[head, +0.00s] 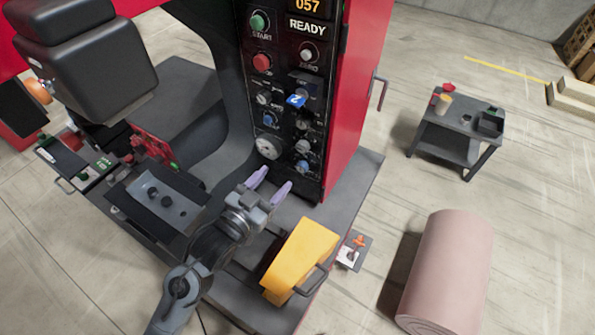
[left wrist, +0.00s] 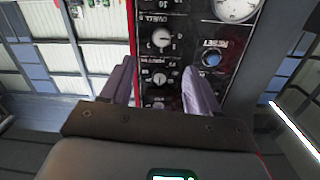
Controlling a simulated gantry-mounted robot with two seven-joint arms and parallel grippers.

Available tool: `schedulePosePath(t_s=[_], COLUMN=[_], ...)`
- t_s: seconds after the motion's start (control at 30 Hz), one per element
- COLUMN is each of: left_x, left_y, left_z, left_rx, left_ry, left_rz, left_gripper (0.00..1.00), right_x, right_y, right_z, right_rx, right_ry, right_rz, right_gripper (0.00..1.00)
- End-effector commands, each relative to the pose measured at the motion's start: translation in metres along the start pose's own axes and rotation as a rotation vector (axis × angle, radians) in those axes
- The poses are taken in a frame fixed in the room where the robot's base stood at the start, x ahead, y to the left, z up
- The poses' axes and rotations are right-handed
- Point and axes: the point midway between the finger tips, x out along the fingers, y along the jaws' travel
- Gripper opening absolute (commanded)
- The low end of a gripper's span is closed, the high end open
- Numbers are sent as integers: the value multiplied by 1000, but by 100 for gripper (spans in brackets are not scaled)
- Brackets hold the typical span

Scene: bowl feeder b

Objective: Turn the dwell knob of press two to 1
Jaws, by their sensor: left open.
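The tall black control panel (head: 285,75) of the press fills the upper middle of the head view. My left gripper (head: 274,180) is open and empty, below and in front of the panel's foot. In the left wrist view, its two lilac fingers (left wrist: 158,75) frame the panel, with a white-marked knob (left wrist: 162,37) beyond the tips and another knob (left wrist: 158,78) seen between them. My right gripper is not in view.
A round white gauge (head: 267,147) and a blue button (head: 268,118) sit left of the lower knobs. A yellow bin (head: 300,260) stands right of my left arm. A small table (head: 455,130) and pink roll (head: 448,270) are off right.

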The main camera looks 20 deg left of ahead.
Motion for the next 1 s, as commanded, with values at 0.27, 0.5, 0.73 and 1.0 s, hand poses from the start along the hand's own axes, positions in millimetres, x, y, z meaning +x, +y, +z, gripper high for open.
schedulePosePath(t_s=[0.27, 0.5, 0.73, 1.0], left_x=[13, 39, 76, 109], left_y=[-2, -2, -3, -3], left_z=[6, 2, 1, 1], left_rx=[12, 11, 11, 12], left_ry=[46, 49, 48, 46], left_rz=[-9, -9, -9, -8], left_gripper=[61, 61, 61, 61], right_x=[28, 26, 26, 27], right_y=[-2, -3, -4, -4], right_z=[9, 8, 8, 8], right_rx=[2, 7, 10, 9], right_ry=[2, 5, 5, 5], right_rz=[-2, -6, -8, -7], right_gripper=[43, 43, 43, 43])
